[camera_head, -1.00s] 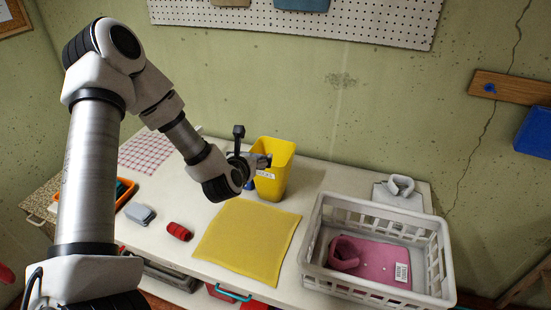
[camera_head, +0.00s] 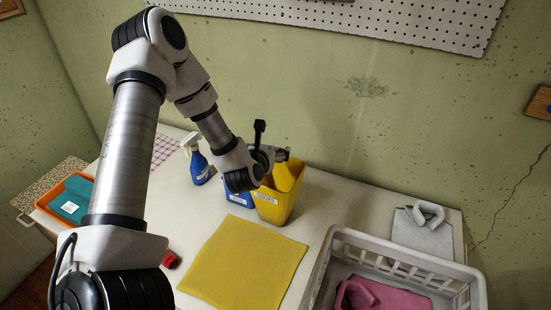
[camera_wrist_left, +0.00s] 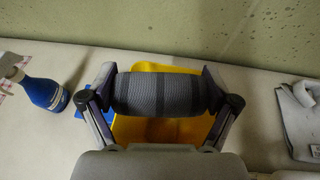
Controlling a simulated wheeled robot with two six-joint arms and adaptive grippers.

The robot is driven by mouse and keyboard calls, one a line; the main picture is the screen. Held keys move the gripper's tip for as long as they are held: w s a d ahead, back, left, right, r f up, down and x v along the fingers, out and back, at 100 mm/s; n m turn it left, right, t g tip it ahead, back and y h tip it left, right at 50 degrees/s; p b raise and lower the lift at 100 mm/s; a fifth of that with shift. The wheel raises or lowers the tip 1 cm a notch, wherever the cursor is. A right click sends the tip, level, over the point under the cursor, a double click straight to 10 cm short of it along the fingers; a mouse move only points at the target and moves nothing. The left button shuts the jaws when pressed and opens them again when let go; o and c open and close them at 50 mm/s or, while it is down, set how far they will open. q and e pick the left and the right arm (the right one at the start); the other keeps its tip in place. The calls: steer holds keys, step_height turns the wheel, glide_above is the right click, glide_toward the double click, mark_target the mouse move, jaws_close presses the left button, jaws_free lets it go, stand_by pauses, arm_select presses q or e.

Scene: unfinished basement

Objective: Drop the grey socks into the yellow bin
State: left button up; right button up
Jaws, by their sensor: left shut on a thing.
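My left gripper (camera_head: 278,156) is shut on the grey socks, a rolled bundle with darker bands (camera_wrist_left: 160,93) that shows between the two fingers in the left wrist view. In that view the yellow bin (camera_wrist_left: 130,130) lies behind and below the socks. In the head view the gripper is at the top of the yellow bin (camera_head: 274,205), which stands upright on the table with a white label on its front. The socks are hard to make out in the head view. My right gripper is not in view.
A blue spray bottle (camera_head: 199,165) and a blue container (camera_head: 239,196) stand left of the bin. A yellow cloth (camera_head: 245,263) lies in front. A white crate (camera_head: 400,262) with a pink folded item and a grey folded garment (camera_head: 422,235) are at right.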

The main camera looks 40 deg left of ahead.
arm_select(q)
steer(key=shift+w+a+f, duration=0.1)
steer(key=shift+w+f, duration=0.3)
steer(key=shift+f, duration=0.1)
steer(key=shift+s+r, duration=0.15)
steer(key=shift+s, duration=0.05)
steer(key=o, duration=0.8)
steer(key=shift+s+d+r, duration=0.2)
steer(key=shift+d, duration=0.05)
steer(key=shift+o, duration=0.5)
steer(key=shift+s+r, duration=0.1)
steer(key=shift+s, duration=0.05)
steer(key=shift+w+a+f, duration=0.1)
steer(key=shift+w+f, duration=0.15)
steer(key=shift+w, duration=0.05)
steer(key=v, duration=0.7)
steer(key=shift+s, duration=0.25)
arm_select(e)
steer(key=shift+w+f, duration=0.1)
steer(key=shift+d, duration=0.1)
